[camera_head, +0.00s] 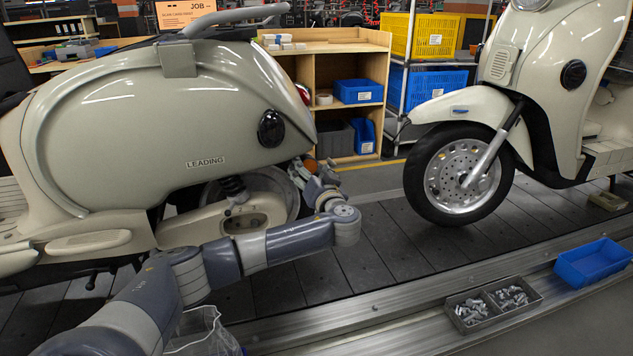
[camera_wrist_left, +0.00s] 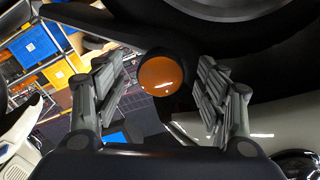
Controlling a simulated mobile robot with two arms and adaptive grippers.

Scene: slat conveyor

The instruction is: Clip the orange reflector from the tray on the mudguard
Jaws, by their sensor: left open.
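The orange reflector (camera_wrist_left: 160,76) is a round disc in the left wrist view, seated in a dark round holder at the dark mudguard (camera_wrist_left: 108,24). In the head view a small orange patch of it (camera_head: 309,164) shows behind my left gripper (camera_head: 312,178), at the rear of the left scooter. My left gripper, also in the wrist view (camera_wrist_left: 158,92), is open. Its two ribbed fingers stand on either side of the reflector with visible gaps. The blue tray (camera_head: 570,277) on the conveyor's edge at right looks empty. My right gripper is not in view.
The cream left scooter (camera_head: 120,120) rises close above my left arm. A second scooter's front wheel (camera_head: 460,180) stands to the right on the slats (camera_head: 385,255). A grey two-part bin (camera_head: 470,325) holds metal parts. Slats between the scooters are clear.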

